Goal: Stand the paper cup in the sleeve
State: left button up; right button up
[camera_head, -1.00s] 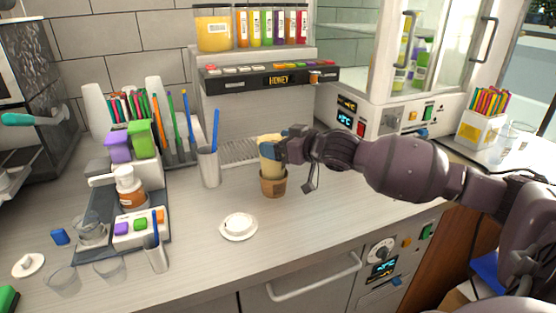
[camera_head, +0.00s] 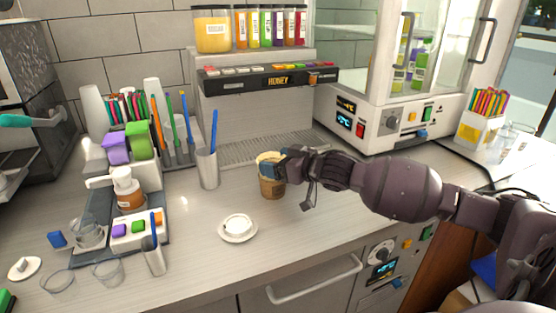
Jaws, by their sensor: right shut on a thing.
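The sleeve stands on the counter in the middle of the view. My right gripper (camera_head: 281,163) comes in from the right and is shut on the cup near its top. The gripper hides part of the cup's right side and rim. My left gripper is not in view.
A white lid on a saucer (camera_head: 238,229) lies left of the sleeve. A metal cup with a blue straw (camera_head: 208,168) stands at the back left. The dispenser (camera_head: 270,78) stands behind. The counter (camera_head: 330,205) right of the sleeve is clear.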

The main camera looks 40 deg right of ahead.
jog(key=o, duration=1.3)
jog(key=shift+c, duration=0.2)
jog(key=shift+r, duration=0.25)
jog(key=shift+s+r, duration=0.1)
jog(key=shift+s, duration=0.15)
pick_arm(q)
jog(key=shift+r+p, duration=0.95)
jog(key=shift+p, duration=0.15)
pick_arm(e)
jog(key=v, duration=1.1)
jog(key=shift+s+r, duration=0.2)
jog(key=shift+s, duration=0.05)
jog(key=shift+d, duration=0.15)
